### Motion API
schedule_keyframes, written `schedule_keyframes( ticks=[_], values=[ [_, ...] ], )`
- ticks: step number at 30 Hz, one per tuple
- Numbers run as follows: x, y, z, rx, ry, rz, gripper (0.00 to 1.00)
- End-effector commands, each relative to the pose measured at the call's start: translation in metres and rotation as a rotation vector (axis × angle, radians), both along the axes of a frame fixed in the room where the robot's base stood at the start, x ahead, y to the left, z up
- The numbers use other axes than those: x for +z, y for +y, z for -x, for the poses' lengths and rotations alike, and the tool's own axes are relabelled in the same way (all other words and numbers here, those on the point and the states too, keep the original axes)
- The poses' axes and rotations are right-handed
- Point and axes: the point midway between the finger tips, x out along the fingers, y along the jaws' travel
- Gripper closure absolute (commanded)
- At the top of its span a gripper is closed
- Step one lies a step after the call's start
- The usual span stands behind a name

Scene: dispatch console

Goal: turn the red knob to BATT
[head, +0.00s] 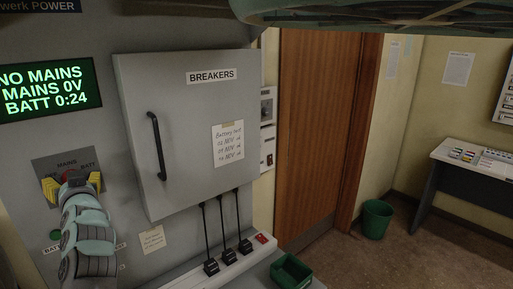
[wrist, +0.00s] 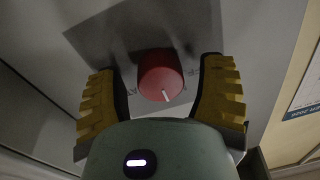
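The red knob (wrist: 160,72) sits on a dark plate (wrist: 110,35) on the grey console front, with a white pointer line on its face pointing toward the bottom of the wrist view. Which label the pointer meets cannot be read.
A green-lit display (head: 45,90) reads NO MAINS, MAINS 0V, BATT 0:24. The breaker cabinet (head: 185,125) with its black handle stands out right of the knob. Black levers (head: 228,256) and a green tray (head: 291,272) are lower right.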

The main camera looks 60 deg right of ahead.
Motion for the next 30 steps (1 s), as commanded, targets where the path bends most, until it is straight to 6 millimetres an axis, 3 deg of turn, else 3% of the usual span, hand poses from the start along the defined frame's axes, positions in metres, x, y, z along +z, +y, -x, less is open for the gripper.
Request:
schedule_keyframes(
  ticks=[2, 18, 30],
  values=[
    [0.0000, 0.0001, 0.0000, 0.000, 0.000, 0.000, 0.41],
    [-0.0002, -0.0003, 0.0002, -0.001, 0.001, 0.000, 0.94],
    [-0.0022, -0.0011, 0.0006, -0.002, -0.016, -0.063, 0.95]
  ],
)
